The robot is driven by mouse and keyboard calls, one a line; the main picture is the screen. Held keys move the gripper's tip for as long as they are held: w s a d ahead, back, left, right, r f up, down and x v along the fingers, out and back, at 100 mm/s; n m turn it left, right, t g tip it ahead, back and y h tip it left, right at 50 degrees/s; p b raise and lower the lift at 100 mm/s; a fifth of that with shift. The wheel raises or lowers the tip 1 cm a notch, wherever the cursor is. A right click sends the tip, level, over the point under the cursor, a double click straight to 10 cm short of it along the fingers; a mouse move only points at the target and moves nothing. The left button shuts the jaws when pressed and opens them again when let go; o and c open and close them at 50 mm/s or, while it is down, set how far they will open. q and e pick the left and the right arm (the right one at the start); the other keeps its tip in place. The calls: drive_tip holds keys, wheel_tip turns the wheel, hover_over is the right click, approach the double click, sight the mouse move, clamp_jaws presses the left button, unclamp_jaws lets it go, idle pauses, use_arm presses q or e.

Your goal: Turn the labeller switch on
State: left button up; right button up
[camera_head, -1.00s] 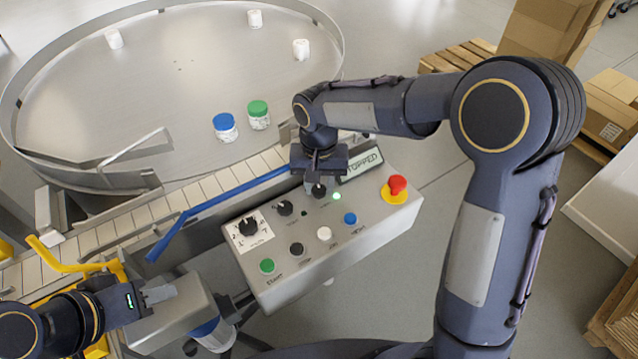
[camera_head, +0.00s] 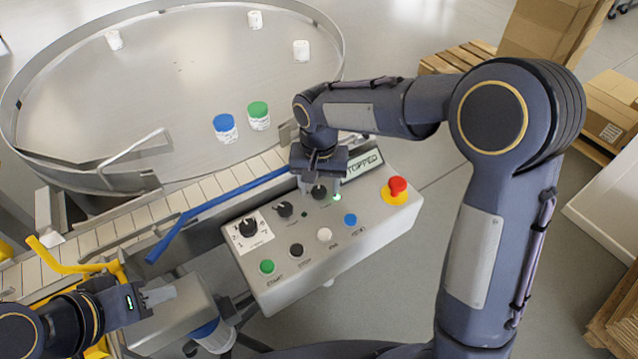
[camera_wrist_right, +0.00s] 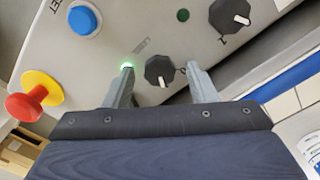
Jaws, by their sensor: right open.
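A grey control panel (camera_head: 290,235) carries several black rotary knobs. One black knob (camera_head: 319,191), with a white pointer mark, sits near a lit green lamp (camera_head: 337,197); its label is too small to read, so I cannot tell if it is the labeller switch. In the right wrist view the same knob (camera_wrist_right: 160,71) lies between the open fingers of my right gripper (camera_wrist_right: 160,69), with gaps on both sides. My right gripper (camera_head: 321,185) points down at the panel. My left gripper (camera_head: 158,295) is at the lower left, away from the knobs; its jaw gap is unclear.
Other knobs (camera_head: 284,208) and a numbered dial (camera_head: 248,227) lie left of it. A red emergency button (camera_head: 397,186), blue button (camera_head: 350,219) and green button (camera_head: 267,266) are nearby. The partly covered display (camera_head: 362,164) reads "TOPPED". A conveyor (camera_head: 205,188) runs behind.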

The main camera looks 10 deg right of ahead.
sight(322, 191)
drive_tip(key=shift+r, duration=0.1)
wheel_tip(322, 191, up, 8)
drive_tip(key=shift+f, duration=0.15)
idle(0.4)
drive_tip(key=shift+s+d, duration=0.2)
drive_tip(key=shift+d, duration=0.1)
drive_tip(key=s+d+r+t+y, duration=0.1)
drive_tip(key=s+d+r+y, duration=0.15)
drive_tip(key=s+d, duration=0.3)
drive_tip(key=s+d+f+t, duration=0.1)
drive_tip(key=s+d+t, duration=0.1)
drive_tip(key=s, duration=0.6)
drive_tip(key=s+d+f+n+t+y, duration=0.1)
drive_tip(key=s+d+f+t, duration=0.1)
drive_tip(key=s, duration=0.7)
drive_tip(key=shift+d+n+t, duration=0.3)
drive_tip(key=shift+d, duration=0.35)
